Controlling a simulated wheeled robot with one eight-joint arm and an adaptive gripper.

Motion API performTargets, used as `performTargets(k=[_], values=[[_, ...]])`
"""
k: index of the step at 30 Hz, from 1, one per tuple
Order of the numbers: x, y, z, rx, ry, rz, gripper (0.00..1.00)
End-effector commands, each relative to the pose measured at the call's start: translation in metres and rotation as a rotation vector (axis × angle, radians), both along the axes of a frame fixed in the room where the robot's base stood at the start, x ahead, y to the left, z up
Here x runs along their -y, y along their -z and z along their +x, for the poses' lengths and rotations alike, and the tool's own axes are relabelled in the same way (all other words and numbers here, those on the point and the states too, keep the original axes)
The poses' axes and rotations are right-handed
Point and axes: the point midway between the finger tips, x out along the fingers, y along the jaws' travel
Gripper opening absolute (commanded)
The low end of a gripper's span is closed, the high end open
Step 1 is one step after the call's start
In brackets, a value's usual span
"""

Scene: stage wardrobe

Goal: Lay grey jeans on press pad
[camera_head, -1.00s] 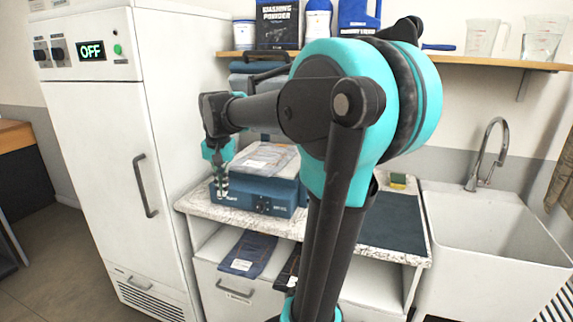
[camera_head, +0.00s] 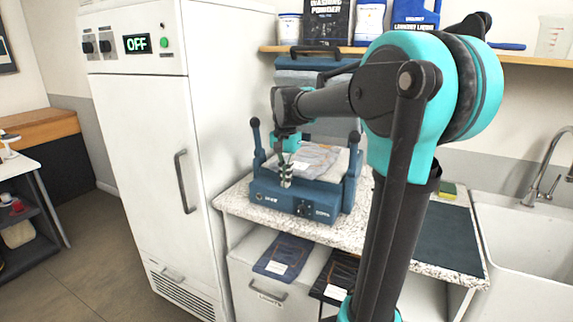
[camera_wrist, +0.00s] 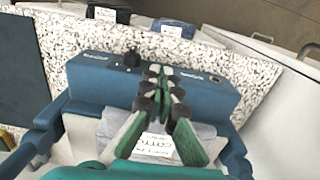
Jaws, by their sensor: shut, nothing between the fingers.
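Grey jeans (camera_head: 314,160), folded and with a white label, lie on the pad of the blue press (camera_head: 284,197). The press stands on the speckled counter, with its two side levers upright and its lid raised behind. In the wrist view the jeans (camera_wrist: 203,131) show partly behind the fingers, on the press (camera_wrist: 100,75). My gripper (camera_head: 286,181) is shut and empty above the front part of the press. In the wrist view its green-and-dark fingertips (camera_wrist: 160,70) meet over the press's front housing. My arm hides part of the counter.
Dark blue jeans (camera_head: 283,257) and a black garment (camera_head: 336,277) lie below the counter front, over the laundry drawer. A tall white cabinet (camera_head: 140,150) reading OFF stands left. A dark mat (camera_head: 447,238) and a sink (camera_head: 525,235) are right.

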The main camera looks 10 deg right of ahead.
Motion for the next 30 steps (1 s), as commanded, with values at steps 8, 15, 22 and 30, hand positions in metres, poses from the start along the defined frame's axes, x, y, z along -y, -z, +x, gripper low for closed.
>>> performTargets(k=[8, 15, 22, 30], values=[[0.02, 0.002, 0.027, 0.0, 0.001, 0.0, 0.0], [0.024, 0.002, 0.033, 0.0, 0.0, 0.0, 0.0], [0.024, 0.002, 0.033, 0.0, 0.0, 0.0, 0.0], [0.038, 0.002, 0.053, 0.0, 0.001, 0.0, 0.0]])
